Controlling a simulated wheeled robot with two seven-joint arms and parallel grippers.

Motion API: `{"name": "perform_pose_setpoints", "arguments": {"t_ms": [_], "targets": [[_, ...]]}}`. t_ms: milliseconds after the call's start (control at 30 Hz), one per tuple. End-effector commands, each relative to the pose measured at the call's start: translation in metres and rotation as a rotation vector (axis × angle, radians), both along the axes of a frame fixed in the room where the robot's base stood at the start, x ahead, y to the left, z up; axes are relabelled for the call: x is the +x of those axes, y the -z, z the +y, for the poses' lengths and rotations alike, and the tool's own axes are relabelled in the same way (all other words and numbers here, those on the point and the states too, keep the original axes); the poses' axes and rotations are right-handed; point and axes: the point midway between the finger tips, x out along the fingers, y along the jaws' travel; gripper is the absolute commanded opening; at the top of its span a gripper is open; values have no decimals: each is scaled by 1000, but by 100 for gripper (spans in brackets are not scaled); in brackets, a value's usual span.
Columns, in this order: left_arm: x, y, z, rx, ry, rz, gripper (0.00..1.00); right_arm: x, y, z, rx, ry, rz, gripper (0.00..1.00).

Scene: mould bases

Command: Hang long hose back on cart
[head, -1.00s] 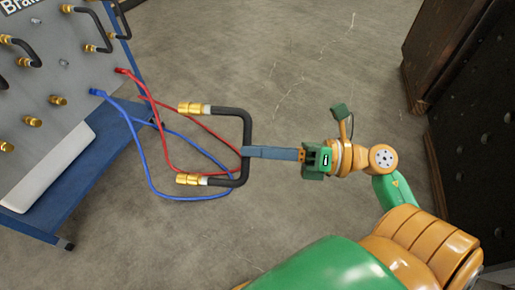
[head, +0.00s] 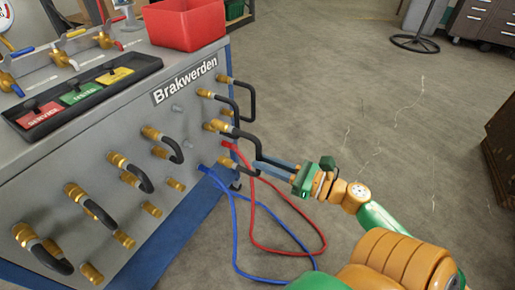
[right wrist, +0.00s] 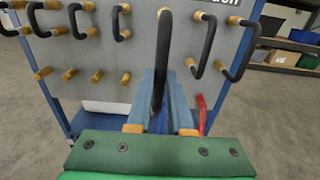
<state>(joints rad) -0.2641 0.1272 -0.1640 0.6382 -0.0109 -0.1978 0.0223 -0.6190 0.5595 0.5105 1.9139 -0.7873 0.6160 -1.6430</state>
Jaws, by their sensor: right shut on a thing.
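My right gripper (head: 262,162) is shut on a black U-shaped hose (head: 250,136) with brass end fittings. It holds the hose by its middle, at the right end of the cart's (head: 120,140) grey panel. One brass end (head: 216,126) shows close to the panel; I cannot tell if it touches a fitting. The other end is not clear. In the right wrist view the hose (right wrist: 162,55) stands nearly edge-on between the blue-grey fingers (right wrist: 160,88), with the panel behind it. My left gripper is not in view.
Several shorter black hoses (head: 133,175) hang on brass fittings along the panel. Red (head: 262,238) and blue (head: 234,232) cables loop from the panel beneath my gripper. A red bin (head: 188,25) and black tray (head: 80,95) sit on top.

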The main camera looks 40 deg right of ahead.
Motion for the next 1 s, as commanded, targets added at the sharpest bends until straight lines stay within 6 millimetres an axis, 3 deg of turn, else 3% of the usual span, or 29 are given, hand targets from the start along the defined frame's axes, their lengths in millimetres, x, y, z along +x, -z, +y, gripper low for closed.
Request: {"name": "perform_pose_setpoints", "arguments": {"t_ms": [167,700,1000], "targets": [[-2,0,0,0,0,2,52,12,0,5,-4,0,-6,0],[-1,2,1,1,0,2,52,77,1,31,-3,1,-6,0],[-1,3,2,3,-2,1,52,87,1,35,-4,2,-4,0]]}}
